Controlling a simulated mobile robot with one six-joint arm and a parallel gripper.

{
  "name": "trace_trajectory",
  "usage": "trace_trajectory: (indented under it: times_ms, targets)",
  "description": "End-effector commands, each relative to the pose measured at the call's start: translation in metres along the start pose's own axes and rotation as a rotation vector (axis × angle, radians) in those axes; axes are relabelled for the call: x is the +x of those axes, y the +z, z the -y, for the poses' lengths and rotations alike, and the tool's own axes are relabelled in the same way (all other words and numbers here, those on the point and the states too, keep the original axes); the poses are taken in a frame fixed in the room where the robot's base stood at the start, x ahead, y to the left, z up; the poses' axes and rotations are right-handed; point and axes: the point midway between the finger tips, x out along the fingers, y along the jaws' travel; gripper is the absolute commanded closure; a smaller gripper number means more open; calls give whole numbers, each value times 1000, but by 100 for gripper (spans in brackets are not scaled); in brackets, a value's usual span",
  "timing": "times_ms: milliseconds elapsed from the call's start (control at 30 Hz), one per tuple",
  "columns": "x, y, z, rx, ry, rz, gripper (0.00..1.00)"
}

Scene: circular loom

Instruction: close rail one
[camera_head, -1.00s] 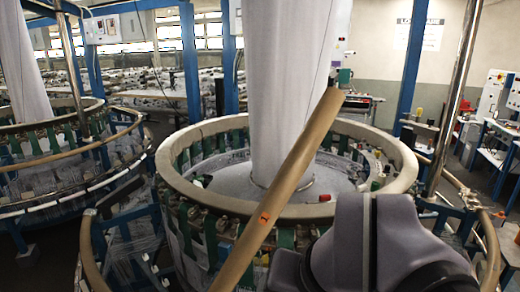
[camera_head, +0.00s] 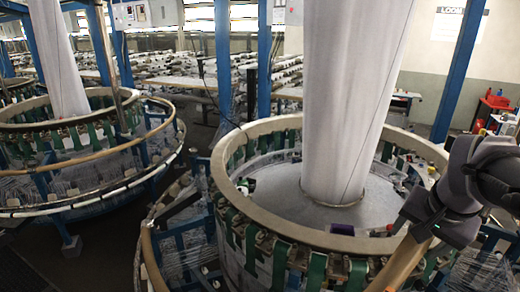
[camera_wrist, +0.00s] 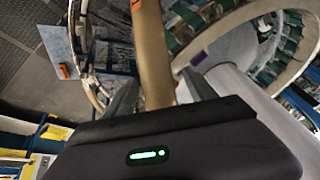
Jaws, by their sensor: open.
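The tan rail, apparently rail one (camera_head: 402,264), shows at the lower right of the head view, slanting up from the bottom edge to my gripper (camera_head: 428,222). In the wrist view the rail (camera_wrist: 152,50) runs down from the top edge between my two open fingers (camera_wrist: 158,88). It bears an orange mark near the top. I cannot tell whether either finger touches it. The loom's ring (camera_head: 222,172) circles the white fabric tube (camera_head: 345,100). The rail's far end is hidden behind my wrist.
A second loom with its own rails (camera_head: 75,153) stands at the left. Blue posts (camera_head: 460,70) rise behind the loom. A curved rail section (camera_head: 150,262) stands at the near left of the loom. A dark floor lies between the looms.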

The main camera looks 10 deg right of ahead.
Motion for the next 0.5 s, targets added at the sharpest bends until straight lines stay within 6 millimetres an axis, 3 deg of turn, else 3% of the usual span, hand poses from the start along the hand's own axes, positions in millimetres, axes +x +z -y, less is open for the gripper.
trace_trajectory:
  times_ms: [200, 500]
  targets:
    - [37, 0, 0, 1, 0, 2, 35]
    - [46, 0, 0, 1, -1, -1, 35]
